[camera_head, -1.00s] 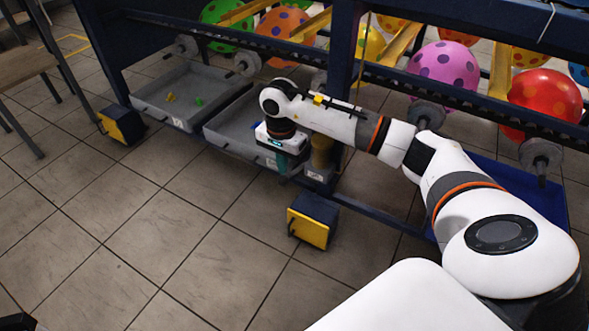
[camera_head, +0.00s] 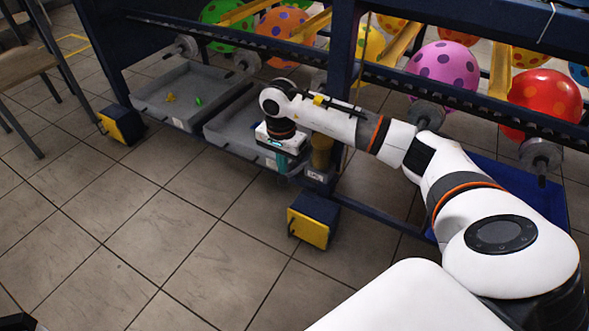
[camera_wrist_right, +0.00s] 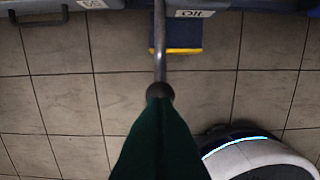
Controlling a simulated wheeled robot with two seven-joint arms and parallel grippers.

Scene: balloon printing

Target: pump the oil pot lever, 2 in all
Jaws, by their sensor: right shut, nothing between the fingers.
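My right gripper (camera_head: 281,160) is shut and empty, pointing down in front of the oil pot. The oil pot, a brownish cylinder (camera_head: 321,150), stands at the rack's middle post, partly hidden by my right arm, with a small label (camera_head: 316,175) below it. In the right wrist view the lever is a grey rod (camera_wrist_right: 160,45) ending in a dark round knob (camera_wrist_right: 160,91). The dark green fingers of my right gripper (camera_wrist_right: 160,105) are together at this knob. I cannot tell whether they touch it. My left gripper is not clearly seen.
Grey trays (camera_head: 178,98) sit under the dark blue rack, one holding small yellow and green pieces. Yellow-and-blue feet (camera_head: 310,222) stand on the tiles. Spotted balloons (camera_head: 443,75) are behind the rack. A blue bin (camera_head: 540,195) is partly behind my right arm. The front floor is clear.

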